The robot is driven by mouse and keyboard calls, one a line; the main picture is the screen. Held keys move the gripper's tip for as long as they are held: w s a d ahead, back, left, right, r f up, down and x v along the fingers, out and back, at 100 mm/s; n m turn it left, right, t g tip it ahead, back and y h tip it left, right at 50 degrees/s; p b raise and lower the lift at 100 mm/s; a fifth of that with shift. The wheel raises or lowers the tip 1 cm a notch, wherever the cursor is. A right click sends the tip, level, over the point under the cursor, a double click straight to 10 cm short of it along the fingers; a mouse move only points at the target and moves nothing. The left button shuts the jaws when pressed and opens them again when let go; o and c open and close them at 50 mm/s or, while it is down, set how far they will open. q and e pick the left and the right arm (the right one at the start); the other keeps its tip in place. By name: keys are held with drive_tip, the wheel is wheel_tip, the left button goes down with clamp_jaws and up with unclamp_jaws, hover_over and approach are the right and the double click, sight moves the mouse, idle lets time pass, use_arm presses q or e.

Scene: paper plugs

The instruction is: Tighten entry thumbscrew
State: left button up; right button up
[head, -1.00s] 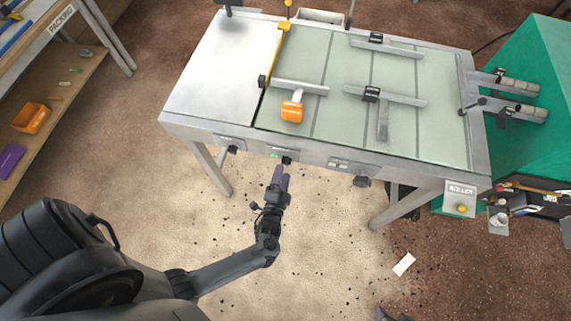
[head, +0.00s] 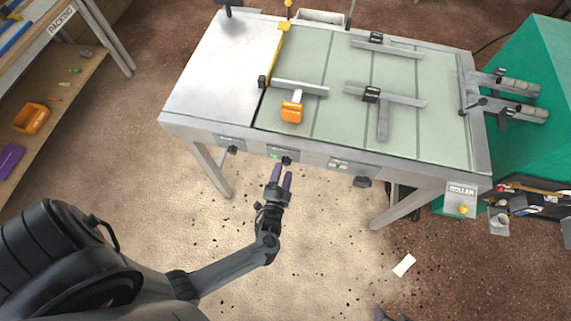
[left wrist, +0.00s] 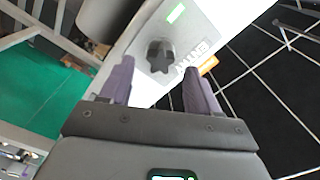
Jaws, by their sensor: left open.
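The entry thumbscrew is a black lobed knob (left wrist: 161,56) on the metal front rail of the bench, beside a label reading ENTRY (left wrist: 194,53) and a lit green indicator (left wrist: 176,13). The knob also shows in the head view (head: 286,160). My left gripper (head: 281,176) is open and empty just in front of the knob. In the left wrist view its two purple fingers (left wrist: 159,70) stand apart, with the knob beyond and between their tips, not visibly touching.
An orange-headed tool (head: 292,110) and metal bars lie on the green bench top (head: 330,110). A roller panel (head: 461,198) is at the right corner.

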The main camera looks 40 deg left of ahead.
sight(285, 165)
use_arm(q)
drive_tip(key=shift+x, duration=1.6)
drive_tip(key=c, duration=1)
clamp_jaws()
drive_tip(key=shift+r+m, duration=0.1)
drive_tip(key=shift+m, duration=0.7)
drive_tip(key=shift+m+p, duration=0.35)
drive_tip(key=shift+m, duration=0.65)
